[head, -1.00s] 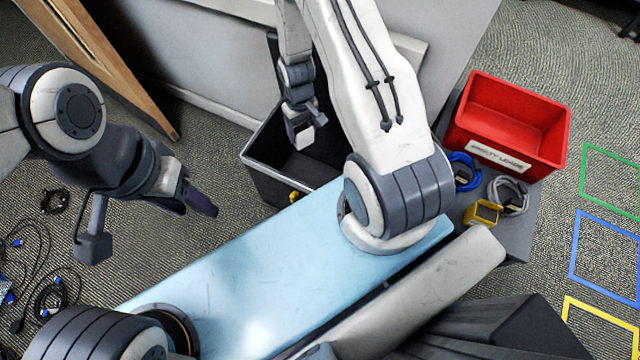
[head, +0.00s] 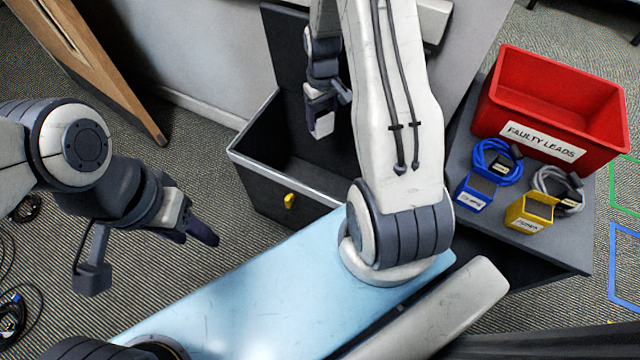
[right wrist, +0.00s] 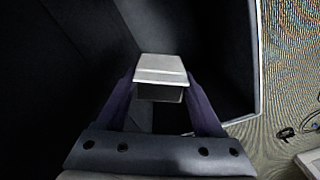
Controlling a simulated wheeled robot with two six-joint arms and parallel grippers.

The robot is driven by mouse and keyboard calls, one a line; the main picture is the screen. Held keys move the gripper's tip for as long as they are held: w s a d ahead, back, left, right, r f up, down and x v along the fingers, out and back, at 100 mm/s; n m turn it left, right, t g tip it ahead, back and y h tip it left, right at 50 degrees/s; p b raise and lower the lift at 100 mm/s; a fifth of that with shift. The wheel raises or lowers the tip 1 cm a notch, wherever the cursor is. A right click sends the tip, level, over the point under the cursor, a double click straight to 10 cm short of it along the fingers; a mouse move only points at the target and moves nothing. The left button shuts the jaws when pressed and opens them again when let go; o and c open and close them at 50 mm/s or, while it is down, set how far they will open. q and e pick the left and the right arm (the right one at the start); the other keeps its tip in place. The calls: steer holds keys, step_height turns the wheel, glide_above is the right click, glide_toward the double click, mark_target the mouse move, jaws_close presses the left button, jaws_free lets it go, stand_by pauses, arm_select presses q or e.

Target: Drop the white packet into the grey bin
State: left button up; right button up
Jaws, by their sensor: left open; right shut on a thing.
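The white packet (head: 324,125) is held in my right gripper (head: 322,100), over the opening of the grey bin (head: 262,190). The bin is a dark open box with a pale rim and a yellow latch. In the right wrist view the packet (right wrist: 161,72) sits between the two purple fingers of my right gripper (right wrist: 160,95), with the bin's dark inside behind it. I cannot tell how high the packet is above the bin floor. My left gripper (head: 200,230) is open and empty, left of the bin and outside it.
A red bin (head: 550,105) labelled "FAULTY LEADS" stands on a grey surface at right. Dark cables (head: 12,315) lie on the floor at left.

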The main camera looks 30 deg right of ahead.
step_height(320, 180, down, 5)
steer(key=b, duration=0.4)
steer(key=shift+r, duration=0.15)
arm_select(q)
step_height(320, 180, down, 5)
steer(key=shift+r, duration=0.15)
arm_select(e)
steer(key=shift+r, duration=0.1)
steer(key=o, duration=1.3)
step_height(320, 180, up, 10)
steer(key=p, duration=0.4)
steer(key=shift+r, duration=0.25)
arm_select(q)
step_height(320, 180, up, 4)
steer(key=shift+r, duration=0.15)
